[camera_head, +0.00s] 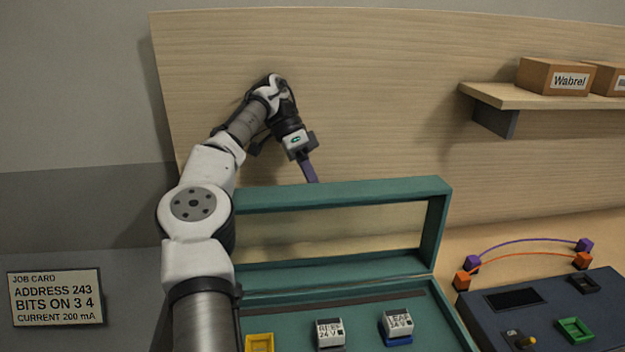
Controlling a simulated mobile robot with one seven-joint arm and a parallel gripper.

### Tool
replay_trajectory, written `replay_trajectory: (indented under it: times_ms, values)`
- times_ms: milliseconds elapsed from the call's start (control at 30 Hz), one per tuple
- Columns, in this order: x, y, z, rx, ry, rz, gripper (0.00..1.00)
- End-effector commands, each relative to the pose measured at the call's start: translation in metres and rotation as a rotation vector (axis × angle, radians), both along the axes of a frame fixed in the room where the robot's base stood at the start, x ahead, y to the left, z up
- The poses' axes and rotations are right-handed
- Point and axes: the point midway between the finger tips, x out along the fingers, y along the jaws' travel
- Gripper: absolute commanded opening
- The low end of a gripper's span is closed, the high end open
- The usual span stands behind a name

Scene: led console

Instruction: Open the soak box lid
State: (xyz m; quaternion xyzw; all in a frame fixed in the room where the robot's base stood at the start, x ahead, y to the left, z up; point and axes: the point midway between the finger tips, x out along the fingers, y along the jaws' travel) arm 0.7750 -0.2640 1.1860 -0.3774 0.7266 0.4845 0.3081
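The soak box (447,318) is teal and stands at the lower middle. Its lid (340,192) is a teal frame around a large window, standing raised at the back of the box, so the inside shows. My gripper (309,173) is above and at the lid's top edge, pointing down. Its fingers show as one narrow dark purple strip ending at that edge. I cannot tell whether they touch the lid or whether there is a gap between them. Inside the box are two white modules marked 24 V (330,331) (398,322) and a yellow holder (259,342).
A dark blue console (540,310) with a screen, toggle and green socket stands right of the box. Purple and orange leads (528,243) arch behind it. A shelf (500,97) with cardboard boxes is at upper right. A job card (56,297) hangs at lower left.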

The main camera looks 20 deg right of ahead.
Motion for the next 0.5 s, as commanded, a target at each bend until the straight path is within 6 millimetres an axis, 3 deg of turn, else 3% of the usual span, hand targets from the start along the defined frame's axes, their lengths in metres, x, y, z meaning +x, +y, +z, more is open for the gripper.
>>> replay_trajectory:
  times_ms: [33,400,433,500]
  values:
    - [-0.0007,0.0004,-0.0079,0.014,0.009,-0.005,0.00]
    - [-0.0007,0.0005,-0.0082,0.015,0.008,-0.006,0.00]
    - [-0.0007,0.0005,-0.0082,0.015,0.008,-0.006,0.14]
    - [-0.0007,0.0004,-0.0073,0.013,0.007,-0.006,0.23]
